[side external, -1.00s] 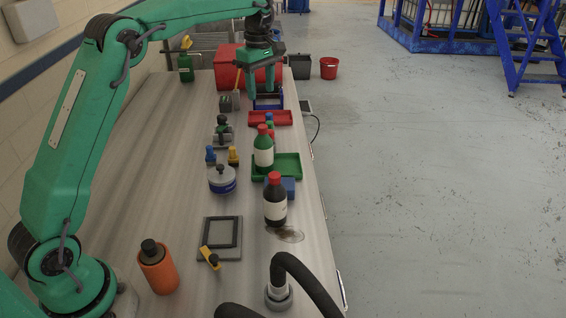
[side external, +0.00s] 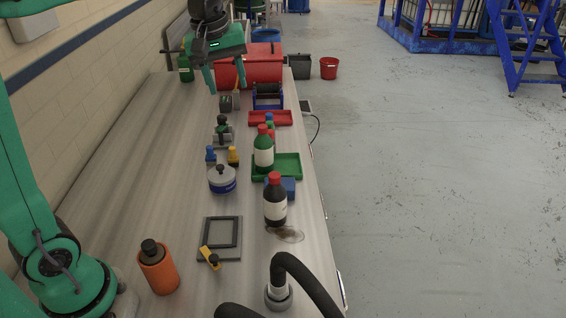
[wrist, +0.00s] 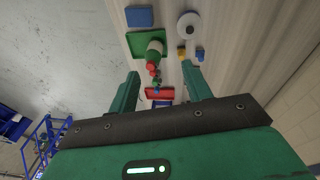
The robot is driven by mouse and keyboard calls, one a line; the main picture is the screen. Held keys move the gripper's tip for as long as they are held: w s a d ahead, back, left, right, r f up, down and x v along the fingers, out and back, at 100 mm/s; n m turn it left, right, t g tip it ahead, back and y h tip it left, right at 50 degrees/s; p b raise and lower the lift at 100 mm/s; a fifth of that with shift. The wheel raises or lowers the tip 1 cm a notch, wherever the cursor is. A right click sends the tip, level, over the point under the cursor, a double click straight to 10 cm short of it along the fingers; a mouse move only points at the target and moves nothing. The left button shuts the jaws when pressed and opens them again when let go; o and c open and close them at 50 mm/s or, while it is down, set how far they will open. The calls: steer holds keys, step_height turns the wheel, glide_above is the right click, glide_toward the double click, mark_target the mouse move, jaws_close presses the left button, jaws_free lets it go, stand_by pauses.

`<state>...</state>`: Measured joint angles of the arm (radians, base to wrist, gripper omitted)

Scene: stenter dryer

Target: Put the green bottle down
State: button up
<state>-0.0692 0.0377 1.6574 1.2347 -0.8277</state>
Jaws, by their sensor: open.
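A green bottle (side external: 263,153) with a red cap and pale label stands upright on the green tray (side external: 291,164). In the wrist view the green bottle (wrist: 155,50) shows at the top middle, over the green tray (wrist: 136,40). My gripper (side external: 227,88) is open and empty, raised above the far part of the bench, behind and to the left of the bottle. In the wrist view its two fingers (wrist: 160,72) are spread, with nothing between them. Another green bottle (side external: 186,66) with a yellow top stands at the far left; it is partly hidden.
A dark bottle (side external: 275,205) with a red cap stands in front of the tray, beside a dark stain. A red tray (side external: 270,118), a blue holder (side external: 267,98) and a red box (side external: 262,66) lie farther back. The bench's left side is mostly clear.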

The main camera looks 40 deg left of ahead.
steer(key=s+d+f+m+t, duration=0.1)
steer(key=s+f+m, duration=0.2)
steer(key=s, duration=0.7)
steer(key=s+d+f+m+t, duration=0.2)
steer(key=s+f+m, duration=0.2)
steer(key=s+m, duration=0.3)
steer(key=s, duration=0.3)
